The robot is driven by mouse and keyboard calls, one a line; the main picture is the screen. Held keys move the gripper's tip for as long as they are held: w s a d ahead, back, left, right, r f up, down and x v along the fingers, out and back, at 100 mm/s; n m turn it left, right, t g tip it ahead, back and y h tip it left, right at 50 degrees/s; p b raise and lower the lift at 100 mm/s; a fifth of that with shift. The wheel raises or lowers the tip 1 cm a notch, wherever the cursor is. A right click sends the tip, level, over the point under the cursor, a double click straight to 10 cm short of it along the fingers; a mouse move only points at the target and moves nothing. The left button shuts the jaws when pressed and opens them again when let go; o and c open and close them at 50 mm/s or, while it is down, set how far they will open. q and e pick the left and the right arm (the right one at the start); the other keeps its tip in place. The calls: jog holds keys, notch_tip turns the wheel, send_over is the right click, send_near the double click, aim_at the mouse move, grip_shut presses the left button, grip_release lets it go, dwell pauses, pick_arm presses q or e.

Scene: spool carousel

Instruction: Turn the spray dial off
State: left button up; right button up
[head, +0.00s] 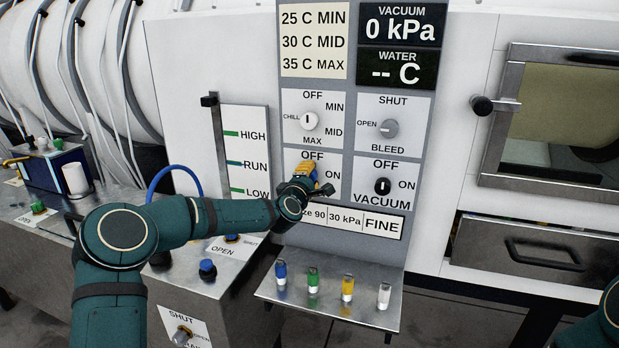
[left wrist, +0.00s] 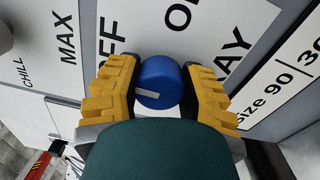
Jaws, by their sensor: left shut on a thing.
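The spray dial is a round blue knob (left wrist: 158,80) with a short white mark, on a white label panel (left wrist: 225,25). In the left wrist view, the yellow fingers of my left gripper (head: 305,171) are shut on it, one on each side. The label's OFF and part of its other lettering show around the knob. I cannot tell for sure which word the white mark points to. In the head view my gripper and wrist hide the dial, with OFF above and ON to the right. My right gripper is not in view.
Close by on the panel are the white chill dial (head: 309,121), the grey bleed dial (head: 389,128) and the black vacuum dial (head: 383,187). Below, a metal shelf (head: 330,311) bears several coloured pegs.

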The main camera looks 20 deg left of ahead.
pick_arm(q)
jog(key=shift+r, duration=0.1)
dwell(0.4)
jog(key=o, duration=1.2)
jog(key=shift+d, duration=0.1)
jog(key=shift+o, duration=0.2)
jog(key=shift+s, duration=0.1)
jog(key=s, duration=1.1)
jog(key=shift+s+a+f, duration=0.25)
jog(key=shift+s, duration=0.15)
